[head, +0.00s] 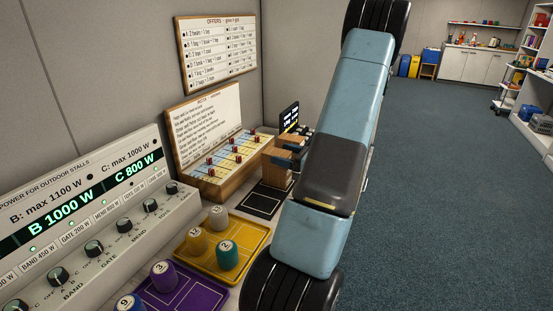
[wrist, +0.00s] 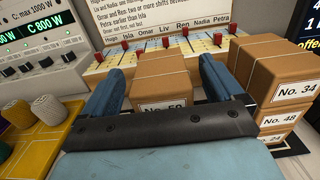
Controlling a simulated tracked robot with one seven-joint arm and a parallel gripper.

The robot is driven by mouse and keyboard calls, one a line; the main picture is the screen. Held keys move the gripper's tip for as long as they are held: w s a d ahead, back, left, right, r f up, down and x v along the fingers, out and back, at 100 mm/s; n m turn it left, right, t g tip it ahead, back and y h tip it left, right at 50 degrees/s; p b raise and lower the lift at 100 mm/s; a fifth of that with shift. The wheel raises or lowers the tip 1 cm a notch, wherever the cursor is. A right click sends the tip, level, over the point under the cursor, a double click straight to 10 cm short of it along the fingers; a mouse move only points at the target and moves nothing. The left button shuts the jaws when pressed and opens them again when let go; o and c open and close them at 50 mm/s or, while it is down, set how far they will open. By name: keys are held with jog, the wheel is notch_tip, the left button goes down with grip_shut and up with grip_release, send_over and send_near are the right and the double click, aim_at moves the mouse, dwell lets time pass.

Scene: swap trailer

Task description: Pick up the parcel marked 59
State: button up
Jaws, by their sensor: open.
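The parcel marked 59 (wrist: 166,88) is a brown box with a white label, partly covered by my gripper's dark palm edge in the wrist view. My gripper (wrist: 160,72) is open, with one blue finger on the left of this parcel and one on the right. A gap shows at the left finger; whether the right finger touches the parcel cannot be told. In the head view my gripper (head: 285,154) is at the brown parcels (head: 277,172), mostly hidden by my arm.
A stack of parcels marked 34 (wrist: 287,80), 48 (wrist: 280,122) and 24 stands close to the right finger. A slotted board with red pegs (head: 228,165) stands behind. A yellow tray (head: 240,270) with cylinders and a power panel (head: 90,215) lie to the left.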

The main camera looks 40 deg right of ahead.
aim_at(265, 150)
jog(key=shift+x, duration=1.55)
jog(key=shift+c, duration=0.4)
jog(key=c, duration=1.1)
